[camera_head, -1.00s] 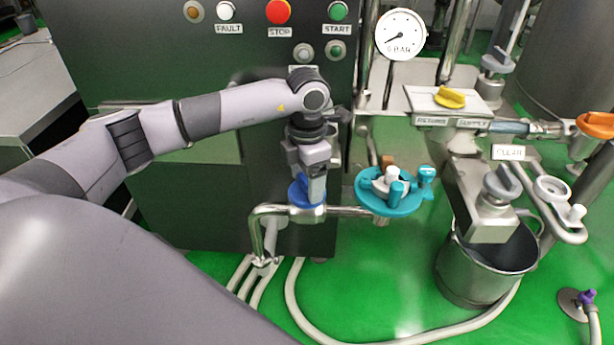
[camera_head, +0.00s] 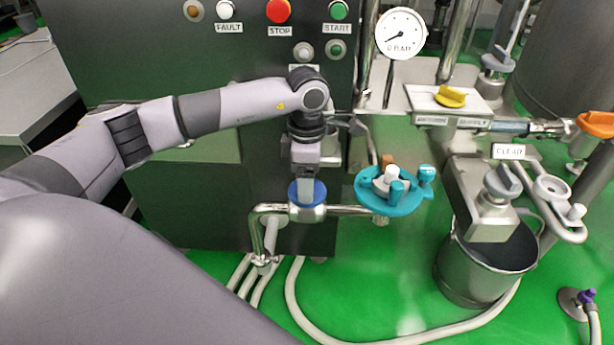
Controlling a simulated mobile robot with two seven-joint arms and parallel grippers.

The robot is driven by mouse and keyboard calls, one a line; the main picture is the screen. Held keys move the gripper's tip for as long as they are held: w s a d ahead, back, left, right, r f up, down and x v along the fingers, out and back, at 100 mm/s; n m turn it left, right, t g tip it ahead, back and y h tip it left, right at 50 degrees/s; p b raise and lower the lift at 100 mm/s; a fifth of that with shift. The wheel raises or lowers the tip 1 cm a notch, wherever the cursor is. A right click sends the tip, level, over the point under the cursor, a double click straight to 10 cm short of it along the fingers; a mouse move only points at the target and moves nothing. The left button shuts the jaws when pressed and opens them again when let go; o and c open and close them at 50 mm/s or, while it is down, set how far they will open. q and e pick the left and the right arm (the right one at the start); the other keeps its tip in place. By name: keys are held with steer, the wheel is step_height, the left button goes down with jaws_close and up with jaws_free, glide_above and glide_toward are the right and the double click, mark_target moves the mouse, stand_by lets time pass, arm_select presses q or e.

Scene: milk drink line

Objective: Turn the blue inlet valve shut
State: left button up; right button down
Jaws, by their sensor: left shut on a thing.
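The blue inlet valve (camera_head: 318,192) sits on a steel pipe (camera_head: 345,211) in front of the dark cabinet, at the middle of the head view. Its round blue top shows around my gripper; the grip part is hidden. My left gripper (camera_head: 306,190) reaches down onto the valve from above and is shut on it. The finger tips are mostly hidden by the gripper body. My right gripper is not in view.
A teal fitting (camera_head: 400,200) stands close to the right of the valve. A pressure gauge (camera_head: 400,35) reads near 0 bar. A yellow handle (camera_head: 450,97), an orange handle (camera_head: 597,124) and a steel bucket (camera_head: 478,275) are farther right. Hoses (camera_head: 300,300) lie on the green floor.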

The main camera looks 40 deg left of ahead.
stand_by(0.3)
arm_select(q)
steer(key=o, duration=1.1)
steer(key=shift+c, duration=0.2)
step_height(320, 180, up, 6)
steer(key=shift+r+p, duration=0.1)
steer(key=shift+p, duration=0.45)
steer(key=shift+r, duration=0.55)
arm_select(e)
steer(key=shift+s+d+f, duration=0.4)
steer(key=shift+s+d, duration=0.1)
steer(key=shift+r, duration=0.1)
